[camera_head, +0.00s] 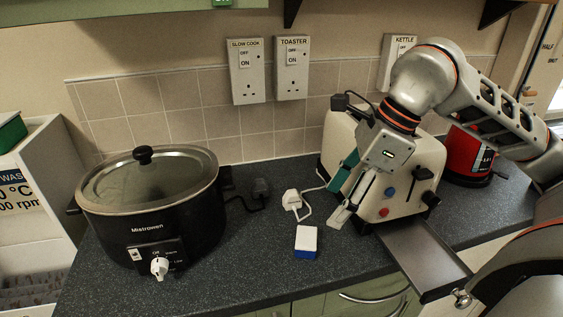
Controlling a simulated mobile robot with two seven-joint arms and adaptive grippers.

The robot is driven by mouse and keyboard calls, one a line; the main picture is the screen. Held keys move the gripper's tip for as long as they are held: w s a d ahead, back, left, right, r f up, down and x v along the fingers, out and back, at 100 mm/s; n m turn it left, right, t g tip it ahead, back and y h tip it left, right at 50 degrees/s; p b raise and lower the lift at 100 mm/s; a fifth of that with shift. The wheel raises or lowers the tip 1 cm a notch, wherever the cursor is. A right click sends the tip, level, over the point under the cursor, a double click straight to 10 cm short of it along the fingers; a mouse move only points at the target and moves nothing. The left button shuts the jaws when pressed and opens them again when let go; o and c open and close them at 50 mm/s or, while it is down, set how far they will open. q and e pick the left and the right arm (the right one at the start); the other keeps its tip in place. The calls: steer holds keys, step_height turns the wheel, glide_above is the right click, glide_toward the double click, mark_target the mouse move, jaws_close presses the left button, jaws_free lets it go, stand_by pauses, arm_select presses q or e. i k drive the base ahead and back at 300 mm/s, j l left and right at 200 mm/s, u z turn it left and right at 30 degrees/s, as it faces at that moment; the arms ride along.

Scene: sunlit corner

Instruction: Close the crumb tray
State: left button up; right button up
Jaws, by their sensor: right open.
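The cream toaster (405,187) stands on the dark counter, right of centre. Its crumb tray (426,258) is a dark flat plate pulled out from the toaster's lower front, reaching past the counter's front edge. A small metal knob (461,298) shows at the tray's outer end. My right gripper (340,204) is in front of the toaster's left part, with its fingers pointing down left, open and with nothing between them. It is up and left of the tray. My right arm passes over the toaster and hides part of it. My left gripper is not in view.
A black slow cooker (150,215) stands at left. A white plug (292,200) with its cable and a small white-and-blue block (306,242) lie between it and the toaster. A red kettle (468,155) stands at right, behind my arm. Sockets line the tiled wall.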

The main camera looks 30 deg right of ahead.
mark_target(434, 270)
steer(key=k, duration=1)
